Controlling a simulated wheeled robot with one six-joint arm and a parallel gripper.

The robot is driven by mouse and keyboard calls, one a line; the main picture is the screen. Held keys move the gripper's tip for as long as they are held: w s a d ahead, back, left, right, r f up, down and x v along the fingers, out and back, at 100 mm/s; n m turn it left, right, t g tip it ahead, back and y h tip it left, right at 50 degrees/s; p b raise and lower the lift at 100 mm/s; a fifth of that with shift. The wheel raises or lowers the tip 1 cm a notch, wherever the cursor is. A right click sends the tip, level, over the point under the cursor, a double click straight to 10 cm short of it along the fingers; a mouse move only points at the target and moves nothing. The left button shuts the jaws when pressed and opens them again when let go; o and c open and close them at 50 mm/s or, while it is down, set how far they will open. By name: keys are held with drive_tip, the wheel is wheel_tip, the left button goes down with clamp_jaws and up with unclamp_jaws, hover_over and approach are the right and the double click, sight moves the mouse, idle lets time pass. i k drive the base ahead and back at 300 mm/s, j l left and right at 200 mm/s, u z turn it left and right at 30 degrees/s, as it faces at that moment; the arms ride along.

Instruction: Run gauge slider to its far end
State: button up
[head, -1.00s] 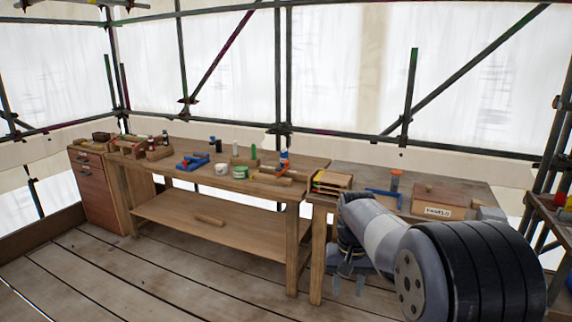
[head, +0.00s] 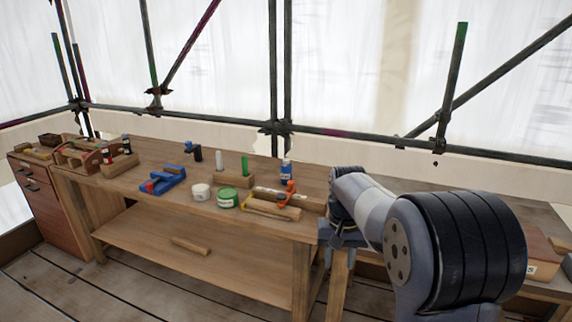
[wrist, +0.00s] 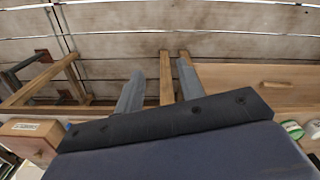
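No part is clearly readable as the gauge slider. A wooden piece with an orange part (head: 290,190) lies near the right end of the long bench (head: 140,190), and I cannot tell whether it is the gauge. My gripper (wrist: 158,85) is open and empty in the wrist view, its two grey fingers apart over the floor side of the benches. In the head view it hangs below my forearm, at the right end of the long bench, apart from the wooden piece and partly hidden.
A white tin (head: 201,192), a green tin (head: 228,198), a blue tool (head: 163,180), a wooden block with white and green tubes (head: 230,180) and a blue bottle (head: 286,169) stand on the bench. A roller-like wooden piece (head: 191,245) lies on the lower shelf. Scaffold poles stand behind.

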sight(291, 188)
drive_tip(key=i+j, duration=0.15)
drive_tip(key=i, duration=0.5)
drive_tip(key=i+j, duration=0.15)
drive_tip(key=i, duration=0.5)
drive_tip(key=i+j, duration=0.15)
drive_tip(key=i, duration=0.55)
